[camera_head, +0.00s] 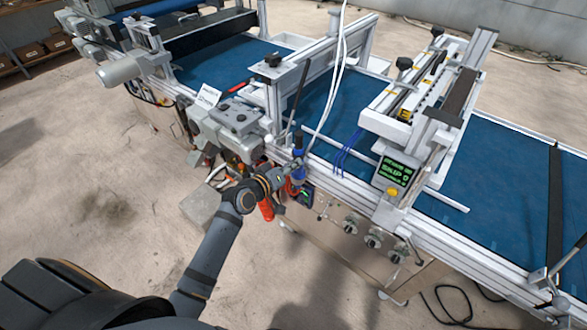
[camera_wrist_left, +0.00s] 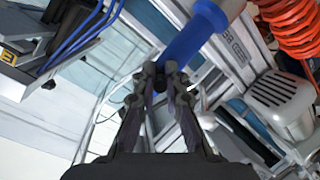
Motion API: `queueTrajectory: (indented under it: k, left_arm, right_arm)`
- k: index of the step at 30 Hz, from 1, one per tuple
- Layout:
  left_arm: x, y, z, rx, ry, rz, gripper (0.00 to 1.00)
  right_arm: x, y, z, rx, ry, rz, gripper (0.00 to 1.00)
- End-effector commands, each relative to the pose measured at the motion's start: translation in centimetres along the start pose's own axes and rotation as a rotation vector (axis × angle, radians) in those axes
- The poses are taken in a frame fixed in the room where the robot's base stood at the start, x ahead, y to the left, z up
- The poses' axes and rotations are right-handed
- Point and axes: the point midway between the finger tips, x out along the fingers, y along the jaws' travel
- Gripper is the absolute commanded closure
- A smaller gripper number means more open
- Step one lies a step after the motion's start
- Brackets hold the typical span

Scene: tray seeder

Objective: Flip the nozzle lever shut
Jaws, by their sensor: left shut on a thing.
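A blue handle (camera_head: 298,140), which looks like the nozzle lever, stands at the near side rail of the seeder. In the left wrist view its blue bar (camera_wrist_left: 190,38) slants from the upper right down to a dark end between my fingertips. The exact contact is small and partly hidden by the fingers. My right gripper is in neither view.
The blue conveyor belt (camera_head: 230,62) runs behind the rail. A grey motor housing (camera_head: 238,117) is close left of my gripper. An orange coiled hose (camera_wrist_left: 290,25) shows in the wrist view. A green-lit display (camera_head: 397,171) and several knobs stand to the right. The floor at left is clear.

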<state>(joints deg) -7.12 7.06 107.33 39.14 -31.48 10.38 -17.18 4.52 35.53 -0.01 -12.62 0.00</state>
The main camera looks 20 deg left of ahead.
Motion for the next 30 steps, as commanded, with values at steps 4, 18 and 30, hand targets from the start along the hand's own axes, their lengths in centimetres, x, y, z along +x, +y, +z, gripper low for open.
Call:
queueTrajectory:
  k: [4,18,30]
  left_arm:
    - [0.0,0.0,0.0,-0.002,-0.001,-0.001,1.0]
    - [-0.1,0.0,0.0,-0.002,0.0,-0.002,0.65]
    - [-7.9,-0.2,0.2,0.009,-0.006,-0.008,0.65]
  right_arm:
    - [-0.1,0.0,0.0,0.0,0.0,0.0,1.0]
    - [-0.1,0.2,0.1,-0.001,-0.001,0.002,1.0]
    - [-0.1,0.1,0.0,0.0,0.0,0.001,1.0]
